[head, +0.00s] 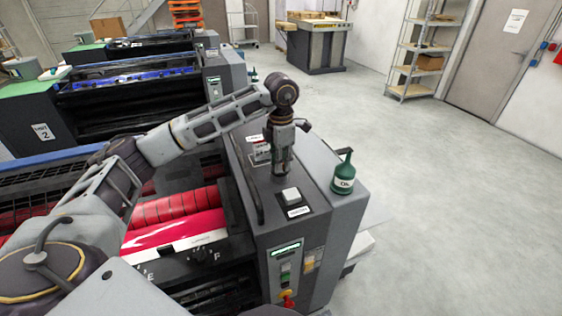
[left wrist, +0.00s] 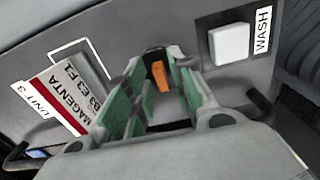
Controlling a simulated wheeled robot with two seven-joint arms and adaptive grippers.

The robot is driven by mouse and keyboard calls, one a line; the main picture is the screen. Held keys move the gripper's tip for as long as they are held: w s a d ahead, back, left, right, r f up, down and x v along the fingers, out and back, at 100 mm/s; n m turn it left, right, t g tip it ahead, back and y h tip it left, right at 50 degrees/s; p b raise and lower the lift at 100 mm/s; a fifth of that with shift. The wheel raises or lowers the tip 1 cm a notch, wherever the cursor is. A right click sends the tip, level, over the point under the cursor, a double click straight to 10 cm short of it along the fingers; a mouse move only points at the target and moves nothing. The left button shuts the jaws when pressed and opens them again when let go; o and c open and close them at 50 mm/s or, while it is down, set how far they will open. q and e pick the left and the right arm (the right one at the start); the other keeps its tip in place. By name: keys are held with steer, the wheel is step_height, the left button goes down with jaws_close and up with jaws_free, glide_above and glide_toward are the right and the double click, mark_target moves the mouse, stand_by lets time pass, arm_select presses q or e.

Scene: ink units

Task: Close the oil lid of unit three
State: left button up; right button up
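My left gripper (head: 282,172) points down at the top of the grey cabinet (head: 255,213) of the red-inked unit. In the left wrist view its green-padded fingers (left wrist: 161,88) are apart. A small orange piece (left wrist: 160,77), apparently the oil lid, shows between them beside a dark round opening (left wrist: 155,55). A gap shows on both sides of the orange piece; I cannot tell how far the lid is tilted. A label reading UNIT 3 MAGENTA (left wrist: 65,98) lies beside the gripper. In the head view the gripper hides the lid. My right gripper is not in view.
A white WASH button (left wrist: 229,43) is close to the fingers; it also shows in the head view (head: 291,195). A green oil can (head: 344,175) stands on the cabinet's right side. A black handrail (head: 249,185) runs along its left edge. Open floor (head: 440,210) lies to the right.

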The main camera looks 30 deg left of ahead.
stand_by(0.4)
arm_select(q)
steer(key=shift+r, duration=5.9)
